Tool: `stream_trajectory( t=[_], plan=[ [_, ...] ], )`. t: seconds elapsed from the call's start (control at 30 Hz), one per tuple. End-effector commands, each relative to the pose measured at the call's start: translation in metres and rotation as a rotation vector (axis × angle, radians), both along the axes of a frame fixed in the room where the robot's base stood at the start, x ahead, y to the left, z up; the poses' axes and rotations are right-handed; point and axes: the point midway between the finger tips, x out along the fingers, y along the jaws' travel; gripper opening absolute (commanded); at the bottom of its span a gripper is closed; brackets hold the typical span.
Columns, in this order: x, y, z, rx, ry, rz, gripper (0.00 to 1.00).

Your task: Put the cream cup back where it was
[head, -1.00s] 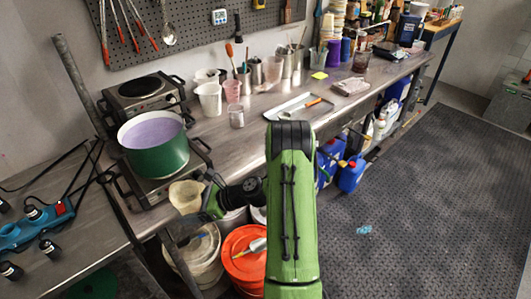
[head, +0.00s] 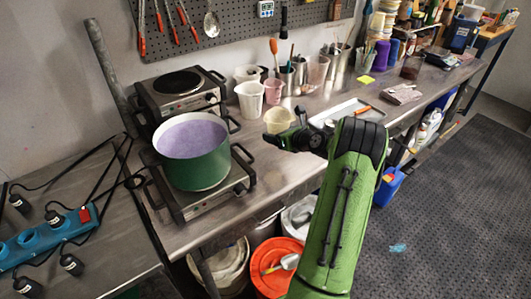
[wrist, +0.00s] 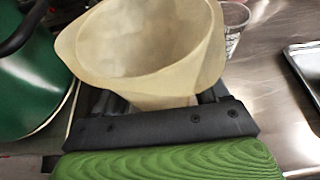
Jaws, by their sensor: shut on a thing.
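The cream cup (head: 279,121) is a translucent cream-coloured vessel with a wide mouth and a pointed lip. My gripper (head: 284,138) is shut on it and holds it upright over the front part of the bench, right of the green pot (head: 194,152). In the wrist view the cup (wrist: 145,40) fills the top middle, its open mouth facing up, between the fingers of my gripper (wrist: 155,103). The fingertips are mostly hidden by the cup. I cannot tell whether its base touches the bench.
A clear measuring cup (wrist: 234,24) stands just behind and right of the cream cup. A white jug (head: 249,99) and pink cup (head: 273,91) stand behind. A metal tray (head: 330,116) lies to the right. The pot sits on a hot plate (head: 205,203).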

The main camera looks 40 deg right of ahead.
Motion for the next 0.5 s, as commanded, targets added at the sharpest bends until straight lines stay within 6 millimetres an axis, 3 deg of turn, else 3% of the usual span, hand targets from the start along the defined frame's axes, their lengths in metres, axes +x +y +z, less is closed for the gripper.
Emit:
stream_trajectory(
  t=[0.07, 0.23, 0.5],
  plan=[
    [-0.001, -0.002, -0.004, -0.001, 0.001, -0.004, 0.34],
    [-0.001, -0.001, -0.045, 0.004, 0.003, -0.002, 0.34],
    [-0.002, 0.0, -0.086, 0.002, 0.003, -0.001, 0.34]
  ],
)
